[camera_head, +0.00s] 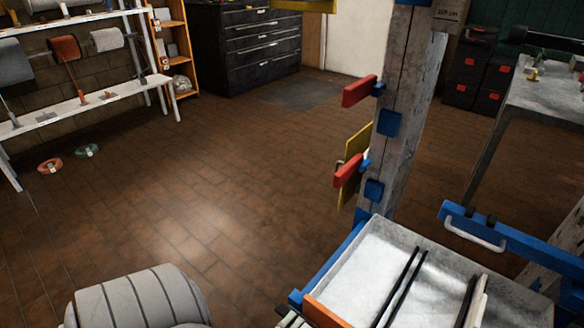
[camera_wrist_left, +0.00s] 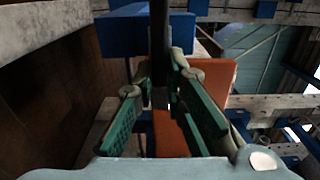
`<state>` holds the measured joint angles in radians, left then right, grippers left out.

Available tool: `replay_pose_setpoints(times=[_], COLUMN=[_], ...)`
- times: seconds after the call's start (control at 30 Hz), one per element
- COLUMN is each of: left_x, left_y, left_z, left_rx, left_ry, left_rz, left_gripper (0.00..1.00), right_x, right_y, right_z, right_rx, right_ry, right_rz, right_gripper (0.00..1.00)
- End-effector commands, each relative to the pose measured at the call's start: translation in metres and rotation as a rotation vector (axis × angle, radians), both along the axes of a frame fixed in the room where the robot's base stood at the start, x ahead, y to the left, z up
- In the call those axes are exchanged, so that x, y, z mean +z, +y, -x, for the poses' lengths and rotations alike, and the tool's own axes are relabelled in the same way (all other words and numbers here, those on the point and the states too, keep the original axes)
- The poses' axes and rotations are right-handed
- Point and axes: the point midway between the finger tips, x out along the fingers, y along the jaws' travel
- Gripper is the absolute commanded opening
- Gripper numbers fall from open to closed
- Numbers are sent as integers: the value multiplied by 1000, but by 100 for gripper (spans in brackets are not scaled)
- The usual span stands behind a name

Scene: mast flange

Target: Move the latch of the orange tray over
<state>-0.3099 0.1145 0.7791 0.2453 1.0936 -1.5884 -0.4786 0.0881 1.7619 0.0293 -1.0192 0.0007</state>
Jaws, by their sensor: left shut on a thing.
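In the left wrist view, my left gripper (camera_wrist_left: 162,82) has its two green-padded fingers closed about a dark upright bar (camera_wrist_left: 159,40), which seems to be the latch. An orange panel (camera_wrist_left: 212,76) stands just right of the fingertips. More orange shows low between the fingers. A blue block (camera_wrist_left: 122,36) lies behind the bar. In the head view an orange edge piece (camera_head: 324,312) sits at the near left corner of a pale, blue-edged tray. Only a small part of my left gripper (camera_head: 290,319) shows there, at the bottom edge. My right gripper is out of view.
A grey post (camera_head: 408,110) with red, yellow and blue blocks rises behind the pale tray (camera_head: 437,262), which holds dark rods. A blue bar with a pale handle (camera_head: 474,234) is at right, near a grey table (camera_head: 550,98). Shelving stands at left. The brown floor between is mostly clear.

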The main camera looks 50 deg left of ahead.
Motion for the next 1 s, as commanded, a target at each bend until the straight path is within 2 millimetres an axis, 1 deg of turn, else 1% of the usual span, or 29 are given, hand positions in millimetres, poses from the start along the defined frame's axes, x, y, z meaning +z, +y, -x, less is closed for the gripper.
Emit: replay_pose_setpoints(times=[0.13,0.17,0.2,0.27,0.53,0.6,0.67,0.77,0.9,1.0], left_x=[-2,-2,-2,-2,-1,-1,-1,-2,-2,-1], left_y=[0,0,0,0,-1,-1,-3,-6,-14,-18], left_z=[2,2,2,2,1,4,12,34,74,98], left_rx=[-1,-1,-1,-2,-3,-3,-3,-2,-2,-2], left_ry=[7,7,7,6,3,4,5,7,8,8], left_rz=[-1,-1,-1,-1,0,0,0,0,-1,-1], left_gripper=[0,16,23,32,32,32,32,32,32,32], right_x=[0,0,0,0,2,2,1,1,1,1], right_y=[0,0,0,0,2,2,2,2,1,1], right_z=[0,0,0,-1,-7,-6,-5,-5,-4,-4], right_rx=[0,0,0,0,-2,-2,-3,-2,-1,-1], right_ry=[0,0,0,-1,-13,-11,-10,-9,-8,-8], right_rz=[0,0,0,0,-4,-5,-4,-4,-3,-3], right_gripper=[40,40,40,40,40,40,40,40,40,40])
